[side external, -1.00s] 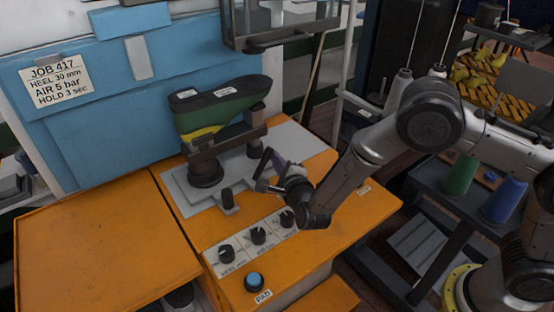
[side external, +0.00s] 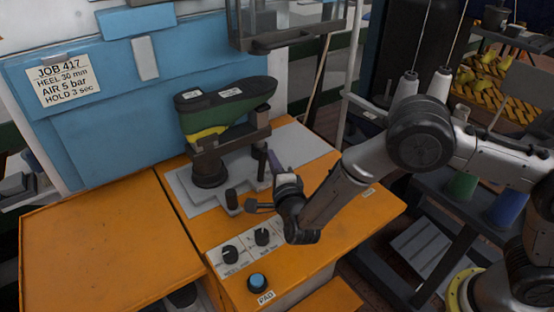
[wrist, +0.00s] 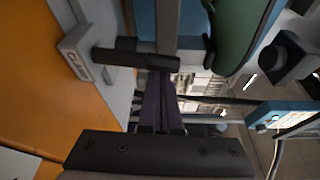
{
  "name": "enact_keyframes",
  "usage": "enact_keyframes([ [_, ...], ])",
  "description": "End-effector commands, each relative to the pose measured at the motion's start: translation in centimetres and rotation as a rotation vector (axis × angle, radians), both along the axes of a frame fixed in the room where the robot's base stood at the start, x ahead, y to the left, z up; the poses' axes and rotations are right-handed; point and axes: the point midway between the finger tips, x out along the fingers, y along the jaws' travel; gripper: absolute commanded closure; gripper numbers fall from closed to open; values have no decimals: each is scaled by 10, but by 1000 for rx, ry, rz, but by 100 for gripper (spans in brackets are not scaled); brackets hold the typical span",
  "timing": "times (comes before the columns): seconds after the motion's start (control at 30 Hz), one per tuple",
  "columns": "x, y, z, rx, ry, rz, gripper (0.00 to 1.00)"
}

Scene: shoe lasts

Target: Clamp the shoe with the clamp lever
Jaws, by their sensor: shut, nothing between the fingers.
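The shoe (side external: 230,105), dark green with a yellow underside, sits on a dark stand (side external: 210,170) on a grey plate. It is also at the upper right of the wrist view (wrist: 240,35). A block marked CLAMP (wrist: 78,62) shows in the wrist view, with a dark clamp lever (wrist: 140,55) projecting from it. In the side view a dark upright post (side external: 262,164), apparently this lever, stands beside the stand. My gripper (side external: 273,160) is shut and empty, its purple fingertips (wrist: 163,80) close by the lever's free end; whether they touch is unclear.
Knobs (side external: 262,237) and a blue button (side external: 257,281) line the front panel. A blue panel (side external: 110,130) rises behind. The orange top (side external: 100,235) at left is clear.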

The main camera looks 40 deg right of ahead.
Motion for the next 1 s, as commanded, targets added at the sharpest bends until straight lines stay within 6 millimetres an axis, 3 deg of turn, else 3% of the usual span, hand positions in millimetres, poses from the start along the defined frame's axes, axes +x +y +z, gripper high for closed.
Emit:
enact_keyframes([
  [0.6,0,37,1,-532,1,1,100],
  [1.0,0,47,-1,-570,0,1,100],
])
